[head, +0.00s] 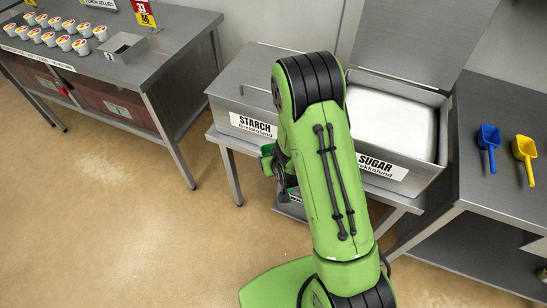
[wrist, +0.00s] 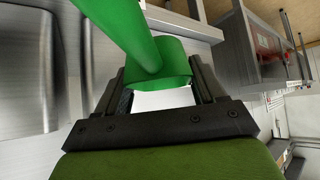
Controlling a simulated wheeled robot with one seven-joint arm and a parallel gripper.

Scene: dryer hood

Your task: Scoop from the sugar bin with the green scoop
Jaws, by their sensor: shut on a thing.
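The sugar bin (head: 378,180) stands open on a metal stand, its lid (head: 408,48) raised behind it. White sugar (head: 398,118) fills it with a smooth, level top. My arm crosses in front of the bin's left part and hides it. My gripper (head: 280,175) is left of the arm, in front of the starch bin and below its rim, outside the sugar bin. In the wrist view my gripper (wrist: 162,82) is shut on the green scoop (wrist: 175,62). A bit of the scoop shows in the head view (head: 266,150). I cannot see inside the scoop's bowl.
The starch bin (head: 245,122), lid closed, adjoins the sugar bin on the left. A right-hand table (head: 500,195) holds a blue scoop (head: 488,140) and a yellow scoop (head: 525,150). A left table (head: 150,65) holds several cups and a metal box (head: 122,47). Floor between is clear.

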